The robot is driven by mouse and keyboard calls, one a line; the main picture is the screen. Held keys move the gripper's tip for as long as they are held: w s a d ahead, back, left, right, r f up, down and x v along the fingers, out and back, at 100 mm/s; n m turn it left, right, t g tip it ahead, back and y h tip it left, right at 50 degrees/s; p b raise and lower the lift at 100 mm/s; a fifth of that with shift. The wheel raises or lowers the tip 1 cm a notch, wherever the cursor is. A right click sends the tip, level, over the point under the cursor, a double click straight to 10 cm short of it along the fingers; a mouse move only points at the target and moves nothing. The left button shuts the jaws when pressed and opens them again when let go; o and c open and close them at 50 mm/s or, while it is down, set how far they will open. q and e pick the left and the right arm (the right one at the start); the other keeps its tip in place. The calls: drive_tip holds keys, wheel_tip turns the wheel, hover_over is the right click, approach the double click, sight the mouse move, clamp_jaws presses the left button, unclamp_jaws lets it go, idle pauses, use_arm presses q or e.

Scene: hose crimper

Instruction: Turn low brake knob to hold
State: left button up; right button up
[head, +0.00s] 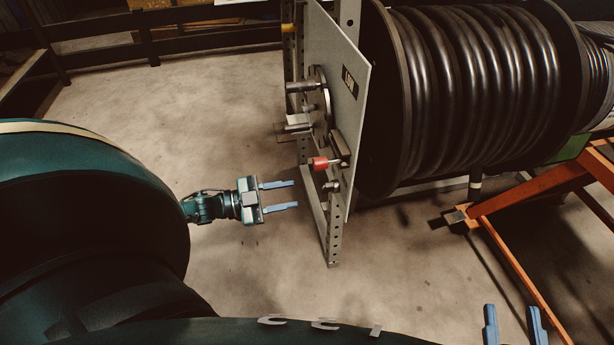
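An upright grey panel (345,55) carries a dark label (349,82) that seems to read "LOW". On its left face is a round metal disc (321,108) with rods sticking out, and below it a red knob or grip (320,163) on a short dark lever. I cannot tell which is the brake knob or its setting. My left gripper (295,194) is open and empty, its blue fingers pointing right, left of and slightly below the red grip, apart from it in the picture. My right gripper (511,309) shows only its two spread blue fingers at the bottom right, empty.
A large reel of black hose (470,90) stands right of the panel. A perforated metal post (333,225) supports the panel. An orange frame (530,190) stands at the right. Dark rails (150,48) run along the back. The concrete floor around my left gripper is clear.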

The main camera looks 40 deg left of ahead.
use_arm(q)
drive_tip(key=shift+v, duration=2.15)
